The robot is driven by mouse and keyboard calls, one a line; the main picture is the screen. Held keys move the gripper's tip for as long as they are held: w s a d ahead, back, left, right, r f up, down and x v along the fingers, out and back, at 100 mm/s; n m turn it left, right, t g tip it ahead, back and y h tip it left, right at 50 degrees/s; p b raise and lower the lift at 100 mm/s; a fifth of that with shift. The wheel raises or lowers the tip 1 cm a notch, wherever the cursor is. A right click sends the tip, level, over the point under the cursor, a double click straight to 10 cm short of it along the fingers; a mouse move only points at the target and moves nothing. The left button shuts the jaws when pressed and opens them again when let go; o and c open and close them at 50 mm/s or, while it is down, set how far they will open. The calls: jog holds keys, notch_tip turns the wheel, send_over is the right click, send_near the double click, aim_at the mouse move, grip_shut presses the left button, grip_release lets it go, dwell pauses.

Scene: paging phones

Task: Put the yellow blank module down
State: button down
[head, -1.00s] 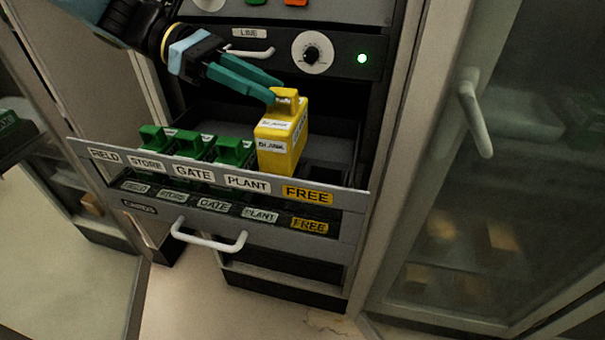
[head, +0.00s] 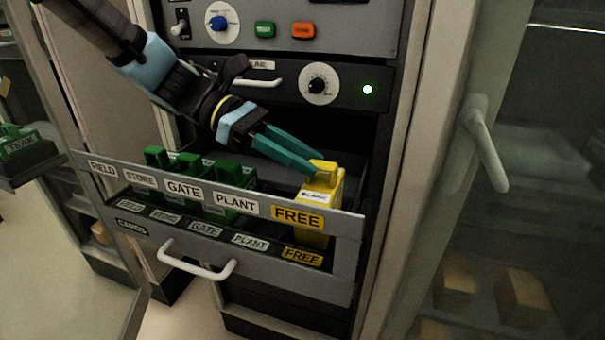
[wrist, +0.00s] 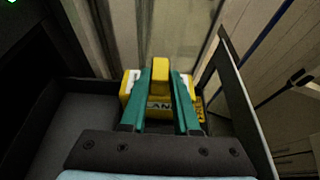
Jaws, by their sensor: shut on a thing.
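The yellow blank module (head: 322,197) is at the right end of the open drawer (head: 150,202), behind the yellow FREE label (head: 298,217). Its lower part is hidden behind the drawer front, so I cannot tell whether it touches the drawer floor. My gripper (head: 323,180) is shut on the module's top handle, reaching in from the upper left. In the wrist view the teal fingers (wrist: 160,88) pinch the yellow handle, with the module body (wrist: 132,84) below and to both sides.
Green modules (head: 232,190) stand in the drawer to the left, behind the other labels. A control panel (head: 290,85) with knobs sits above. A glass door with a white handle (head: 481,135) is at the right. Another green module (head: 25,145) is at the far left.

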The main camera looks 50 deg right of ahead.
jog(key=shift+f, duration=1.5)
jog(key=c, duration=0.7)
grip_release()
jog(key=shift+f, duration=0.15)
jog(key=shift+o, duration=0.2)
jog(key=shift+w+r, duration=0.1)
jog(key=shift+r, duration=0.1)
jog(key=b+v, duration=0.2)
jog(key=v, duration=1)
